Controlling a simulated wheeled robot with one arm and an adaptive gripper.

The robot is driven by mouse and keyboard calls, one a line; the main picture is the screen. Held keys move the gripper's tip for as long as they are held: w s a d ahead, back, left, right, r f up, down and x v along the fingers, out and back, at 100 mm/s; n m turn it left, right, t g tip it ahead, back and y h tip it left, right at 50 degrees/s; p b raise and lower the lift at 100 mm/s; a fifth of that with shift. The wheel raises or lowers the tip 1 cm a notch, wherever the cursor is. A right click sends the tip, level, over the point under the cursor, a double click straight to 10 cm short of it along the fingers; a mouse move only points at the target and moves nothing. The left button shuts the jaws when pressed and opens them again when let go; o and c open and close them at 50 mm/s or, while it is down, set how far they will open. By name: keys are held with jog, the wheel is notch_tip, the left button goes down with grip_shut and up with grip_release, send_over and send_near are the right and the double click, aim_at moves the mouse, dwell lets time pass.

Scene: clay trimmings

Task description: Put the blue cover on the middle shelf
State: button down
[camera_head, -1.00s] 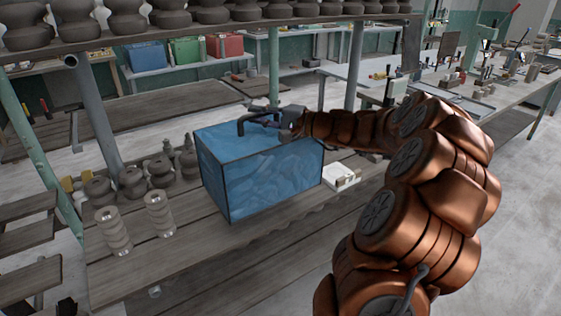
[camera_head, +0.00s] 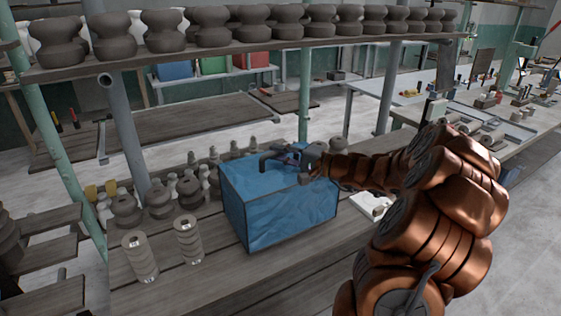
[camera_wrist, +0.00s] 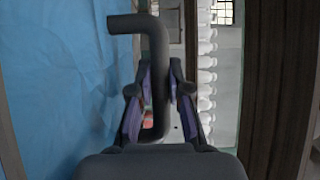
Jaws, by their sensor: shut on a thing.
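The blue cover (camera_head: 285,218) is a box shape with crinkled blue sides and dark edges. It is upright at the wooden middle shelf (camera_head: 215,285), between the pots on the left and a white block on the right. I cannot tell whether its bottom edge touches the boards. My gripper (camera_head: 285,157) is at the cover's top. In the wrist view my gripper (camera_wrist: 160,100) is shut on the cover's dark bent handle (camera_wrist: 150,30), with the blue panel (camera_wrist: 60,80) on the left. The cover hides the shelf behind it.
Grey pots (camera_head: 160,198) and two ribbed pale cylinders (camera_head: 188,240) stand left of the cover. A white block (camera_head: 370,204) lies close on its right. The upper shelf (camera_head: 240,50) carries a row of clay pots overhead. Green posts (camera_head: 305,95) rise behind. Bare boards lie in front.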

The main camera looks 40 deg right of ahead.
jog(key=shift+f, duration=1.5)
jog(key=c, duration=1.1)
grip_release()
jog(key=shift+d+r, duration=0.1)
jog(key=shift+r, duration=0.1)
jog(key=b+v, duration=0.2)
jog(key=v, duration=1)
